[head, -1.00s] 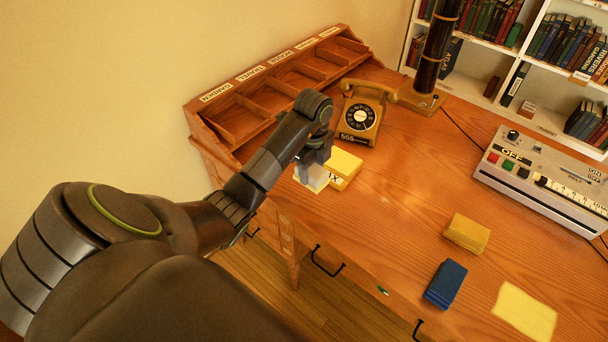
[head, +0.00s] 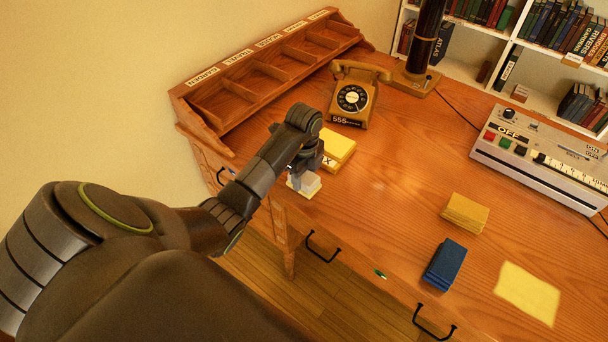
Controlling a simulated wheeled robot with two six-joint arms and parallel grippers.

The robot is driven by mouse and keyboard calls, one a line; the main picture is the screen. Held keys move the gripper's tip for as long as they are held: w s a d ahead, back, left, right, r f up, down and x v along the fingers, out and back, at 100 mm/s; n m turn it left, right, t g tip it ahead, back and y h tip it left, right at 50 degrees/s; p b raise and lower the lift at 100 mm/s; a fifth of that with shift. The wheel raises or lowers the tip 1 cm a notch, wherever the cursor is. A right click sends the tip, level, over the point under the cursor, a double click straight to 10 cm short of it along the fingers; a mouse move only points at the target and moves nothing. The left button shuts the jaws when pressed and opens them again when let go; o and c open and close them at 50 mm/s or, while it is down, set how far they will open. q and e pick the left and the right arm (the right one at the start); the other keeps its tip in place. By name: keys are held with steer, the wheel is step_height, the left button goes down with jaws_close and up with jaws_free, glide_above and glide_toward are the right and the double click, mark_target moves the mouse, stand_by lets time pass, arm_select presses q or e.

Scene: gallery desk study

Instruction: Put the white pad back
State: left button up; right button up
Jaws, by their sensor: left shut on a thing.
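The white pad (head: 304,186) is a small pale block in the head view, left of the middle, near the desk's front left edge. My left gripper (head: 304,177) points down and is shut on it, hiding part of its top. I cannot tell whether the pad touches the desk or hangs just above it. A yellow pad (head: 338,147) lies just behind and to the right of the gripper, with a dark mark on its near side. My right gripper is not in view.
A wooden rack (head: 232,91) with labelled slots stands at the back left, beside a rotary telephone (head: 353,97). A tan pad (head: 465,213), a blue pad (head: 445,265) and a flat pale yellow sheet (head: 527,294) lie on the right. A control box (head: 545,155) stands beyond. The desk's middle is clear.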

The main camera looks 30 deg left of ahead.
arm_select(q)
steer(key=shift+f, duration=0.1)
steer(key=o, duration=0.8)
steer(key=shift+o, duration=0.7)
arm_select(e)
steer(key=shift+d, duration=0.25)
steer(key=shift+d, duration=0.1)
